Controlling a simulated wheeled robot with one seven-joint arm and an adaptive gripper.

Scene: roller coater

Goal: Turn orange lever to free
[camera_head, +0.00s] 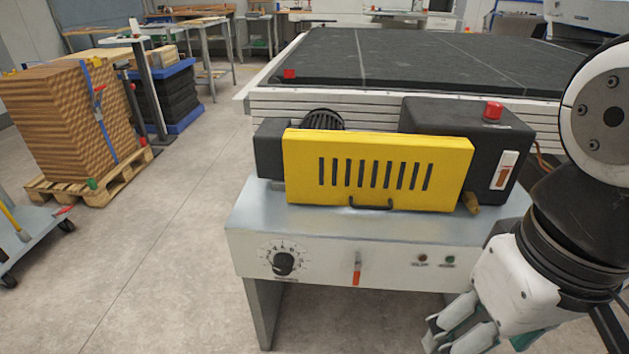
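The orange lever (356,274) is a small orange-red handle on the pale front panel of the machine, near the panel's middle. It hangs about straight down from a small metal pivot. Nothing touches it. My gripper (437,338) is at the lower right, in front of and below the panel, clear of the lever to its right. Its pale fingers point to the lower left. The fingers overlap in this view and lie close to the bottom edge, so the gap between the tips is unclear.
A black dial (283,263) is left of the lever, and small indicator buttons (436,259) are to its right. A yellow slotted guard (379,169) with a dark handle stands above the panel. A red button (493,110) tops the black housing. Open floor (165,270) lies left.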

